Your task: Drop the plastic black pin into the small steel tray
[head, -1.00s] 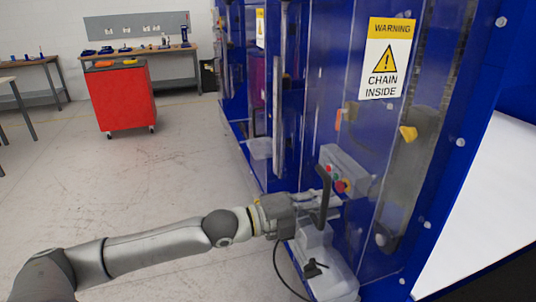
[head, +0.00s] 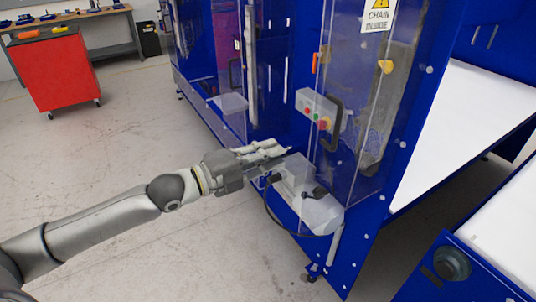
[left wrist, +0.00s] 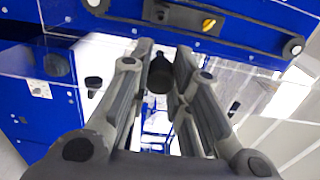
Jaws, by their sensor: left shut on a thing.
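My left gripper (head: 284,153) is at the front of the blue machine, left of and below the black door handle (head: 333,124). In the left wrist view, the black pin (left wrist: 160,75) shows between the fingertips of my left gripper (left wrist: 161,70), which is shut on it. I cannot pick out the small steel tray for certain in either view. My right gripper is not in view.
A pale grey housing (head: 305,198) with a black cable juts out below the gripper. A control box with buttons (head: 310,108) is on the clear door. A red cart (head: 57,75) stands far left. The floor left of the machine is clear.

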